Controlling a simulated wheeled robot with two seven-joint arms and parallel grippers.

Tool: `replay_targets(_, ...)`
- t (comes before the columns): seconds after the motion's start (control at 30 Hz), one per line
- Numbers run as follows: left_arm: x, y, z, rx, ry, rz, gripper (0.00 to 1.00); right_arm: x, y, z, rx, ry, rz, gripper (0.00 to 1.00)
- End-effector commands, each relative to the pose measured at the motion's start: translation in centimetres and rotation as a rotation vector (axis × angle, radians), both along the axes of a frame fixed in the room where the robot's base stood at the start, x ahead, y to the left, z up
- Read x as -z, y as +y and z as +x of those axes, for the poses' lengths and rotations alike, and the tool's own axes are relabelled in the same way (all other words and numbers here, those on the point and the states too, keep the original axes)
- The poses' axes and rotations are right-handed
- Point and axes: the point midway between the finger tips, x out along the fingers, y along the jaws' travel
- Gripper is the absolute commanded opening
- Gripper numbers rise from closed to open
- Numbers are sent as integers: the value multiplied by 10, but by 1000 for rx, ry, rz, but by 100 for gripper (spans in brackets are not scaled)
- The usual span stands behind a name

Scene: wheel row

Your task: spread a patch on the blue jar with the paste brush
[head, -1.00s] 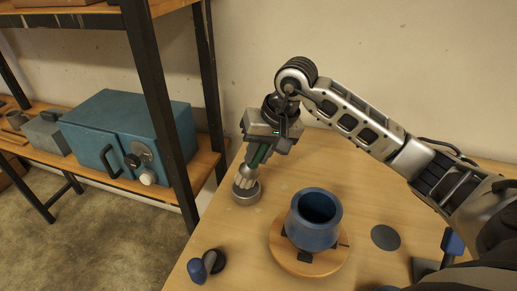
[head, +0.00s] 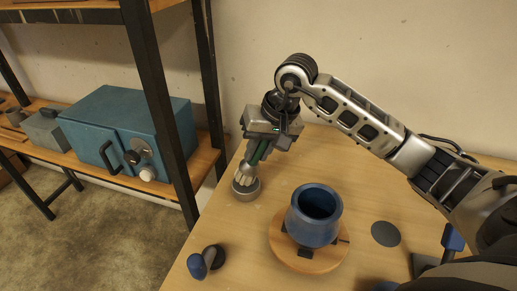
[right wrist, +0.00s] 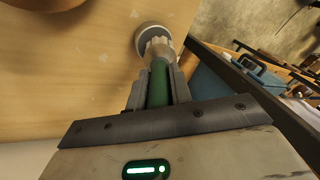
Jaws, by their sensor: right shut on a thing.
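The blue jar (head: 316,226) stands upright, its mouth open and dark inside, on a round wooden wheel (head: 290,260) with dark blocks around its foot. My right gripper (head: 256,150) is shut on the green handle of the paste brush (right wrist: 159,84), which points down. The brush's pale bristle end (head: 245,179) is in a small round grey pot (head: 245,194) at the table's left edge. The pot also shows in the right wrist view (right wrist: 146,31). The bristle tips are hidden, and I cannot tell what is in the pot. My left gripper is out of view.
A blue-and-black tool (head: 197,266) lies at the front left of the table (head: 225,225). A flat dark disc (head: 385,234) lies right of the wheel, near a blue-handled thing (head: 453,238). A shelf with a teal box (head: 120,130) stands at left.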

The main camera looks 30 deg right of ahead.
Motion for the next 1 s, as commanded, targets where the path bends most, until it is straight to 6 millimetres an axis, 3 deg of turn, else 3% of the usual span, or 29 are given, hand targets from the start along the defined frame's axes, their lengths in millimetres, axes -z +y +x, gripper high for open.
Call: replay_targets(1.0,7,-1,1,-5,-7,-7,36,10,0,0,0,-1,1,0)
